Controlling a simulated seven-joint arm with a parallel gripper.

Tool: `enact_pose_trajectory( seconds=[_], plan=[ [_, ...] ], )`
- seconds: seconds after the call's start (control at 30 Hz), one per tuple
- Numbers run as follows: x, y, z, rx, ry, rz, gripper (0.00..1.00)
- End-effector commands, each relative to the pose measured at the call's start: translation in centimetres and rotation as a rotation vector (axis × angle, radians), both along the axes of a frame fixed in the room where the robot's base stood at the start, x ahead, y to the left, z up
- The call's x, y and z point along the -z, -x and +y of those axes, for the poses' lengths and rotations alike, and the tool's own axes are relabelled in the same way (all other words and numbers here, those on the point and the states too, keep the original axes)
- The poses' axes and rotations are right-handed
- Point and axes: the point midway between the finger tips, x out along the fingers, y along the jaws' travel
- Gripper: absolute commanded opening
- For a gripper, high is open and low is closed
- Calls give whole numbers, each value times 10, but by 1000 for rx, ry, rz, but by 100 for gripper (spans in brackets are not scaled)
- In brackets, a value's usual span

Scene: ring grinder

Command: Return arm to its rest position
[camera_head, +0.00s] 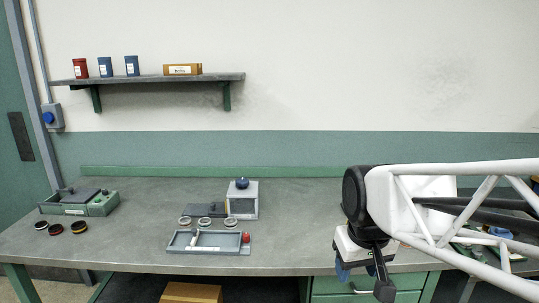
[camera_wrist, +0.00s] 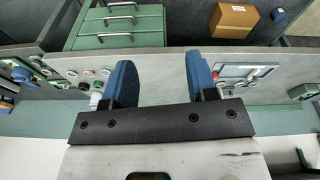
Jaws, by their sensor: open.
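My gripper (camera_head: 343,271) hangs at the right part of the workbench in the head view, in front of its front edge and pointing down. My white arm comes in from the right. In the wrist view my gripper (camera_wrist: 160,75) shows two blue fingers spread wide apart with nothing between them. No object touches the fingers. Part of the bench's right side is hidden behind my arm.
On the workbench (camera_head: 285,210) are a grey tray (camera_head: 208,248), rings (camera_head: 203,222), a grey box with a blue knob (camera_head: 243,200) and a green case (camera_head: 78,205). A wall shelf (camera_head: 150,78) is behind. Green drawers (camera_head: 370,286) are below my gripper. The bench's middle has free room.

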Motion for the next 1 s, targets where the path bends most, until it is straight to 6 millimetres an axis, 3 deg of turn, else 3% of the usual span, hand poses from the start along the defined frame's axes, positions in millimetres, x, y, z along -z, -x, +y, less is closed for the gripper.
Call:
enact_pose_trajectory(
  seconds=[0.2, 0.4, 0.6, 1.0],
  plan=[
    [11, 53, -13, 94, -13, -24, 53],
    [20, 83, -20, 154, -22, -37, 53],
    [25, 92, -21, 173, -25, -40, 53],
    [24, 92, -21, 173, -25, -40, 53]
  ],
)
